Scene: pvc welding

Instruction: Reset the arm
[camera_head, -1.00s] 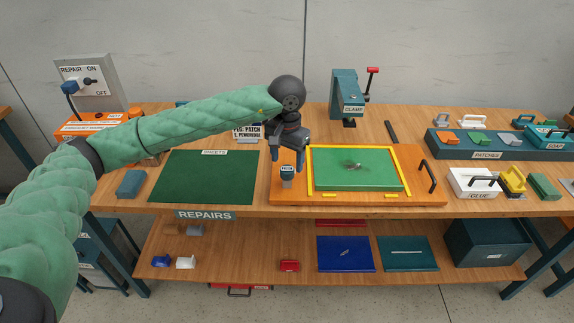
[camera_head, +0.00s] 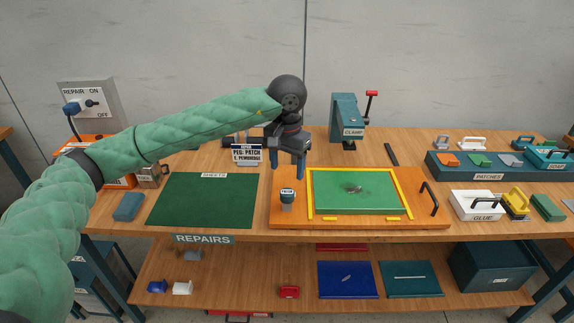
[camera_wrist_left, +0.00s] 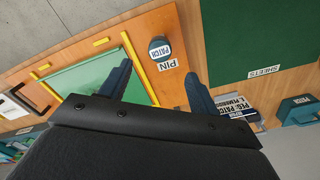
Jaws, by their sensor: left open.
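My left arm reaches in from the left, covered in a green padded sleeve. My left gripper (camera_head: 288,165) is open and empty, pointing down above the orange board (camera_head: 290,215). Below its fingers stands the patch pin (camera_head: 287,198), upright on the board's left part and apart from the fingers. In the left wrist view the two open fingers (camera_wrist_left: 158,88) show with the patch pin (camera_wrist_left: 159,48) beyond them. My right gripper is not in view.
A green sheet in a yellow frame (camera_head: 311,190) lies on the board. A dark green mat (camera_head: 200,205) lies to the left. The clamp (camera_head: 345,115) stands behind. Patches (camera_head: 480,160) and the glue box (camera_head: 475,207) are at right. The lower shelf holds several items.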

